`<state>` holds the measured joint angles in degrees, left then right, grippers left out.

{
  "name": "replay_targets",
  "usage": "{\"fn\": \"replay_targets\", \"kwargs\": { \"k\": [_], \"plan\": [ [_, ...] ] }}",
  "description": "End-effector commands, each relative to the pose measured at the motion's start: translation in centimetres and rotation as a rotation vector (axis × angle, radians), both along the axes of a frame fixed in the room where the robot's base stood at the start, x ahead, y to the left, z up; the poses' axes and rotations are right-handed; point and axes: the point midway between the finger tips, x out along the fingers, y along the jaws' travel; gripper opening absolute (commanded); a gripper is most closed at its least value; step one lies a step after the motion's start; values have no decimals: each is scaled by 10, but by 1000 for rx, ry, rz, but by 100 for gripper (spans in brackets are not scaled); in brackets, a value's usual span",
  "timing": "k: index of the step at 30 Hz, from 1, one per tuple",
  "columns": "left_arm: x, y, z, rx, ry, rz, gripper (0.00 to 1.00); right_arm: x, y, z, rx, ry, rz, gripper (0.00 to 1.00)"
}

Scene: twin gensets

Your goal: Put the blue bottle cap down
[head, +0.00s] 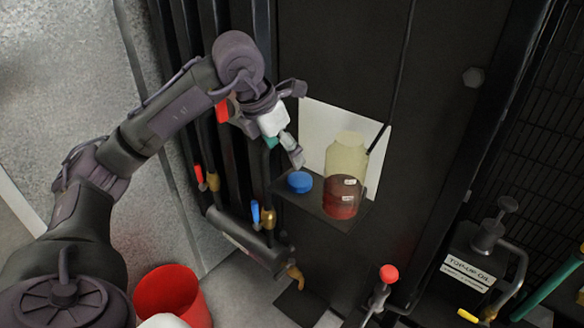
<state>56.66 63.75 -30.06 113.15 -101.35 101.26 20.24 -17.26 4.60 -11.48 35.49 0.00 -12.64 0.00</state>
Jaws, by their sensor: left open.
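The blue bottle cap (300,182) rests on a small dark shelf (325,213), left of the bottle. The bottle (345,170) stands upright on the same shelf, with clear yellowish walls and red liquid in its lower part. Its mouth shows no cap. My left gripper (296,158) is just above and behind the cap, with its fingers pointing down. It is open and looks apart from the cap, though the small gap is hard to judge. My right gripper is not in view.
A white panel (313,124) stands behind the bottle. Valves with red and blue handles (268,217) are below left of the shelf. A red bucket (172,292) is on the floor. A red-knobbed lever (389,274) and a top-up oil unit (470,270) are at lower right.

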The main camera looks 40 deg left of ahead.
Motion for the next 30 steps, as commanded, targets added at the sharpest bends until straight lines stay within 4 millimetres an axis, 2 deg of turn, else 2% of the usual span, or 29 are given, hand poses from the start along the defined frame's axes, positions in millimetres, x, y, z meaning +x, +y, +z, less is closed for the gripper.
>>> {"fn": "replay_targets", "kwargs": {
  "k": [3, 9, 26, 30],
  "plan": [
    [-6, 2, 17, 0, -2, 0, 83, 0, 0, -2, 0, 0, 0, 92],
    [-12, 4, 29, 1, 1, -1, 83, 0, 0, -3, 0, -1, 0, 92],
    [-12, 4, 29, 0, 1, 0, 83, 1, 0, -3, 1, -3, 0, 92],
    [-12, 4, 29, 0, 1, 0, 83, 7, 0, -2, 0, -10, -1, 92]
  ]
}}
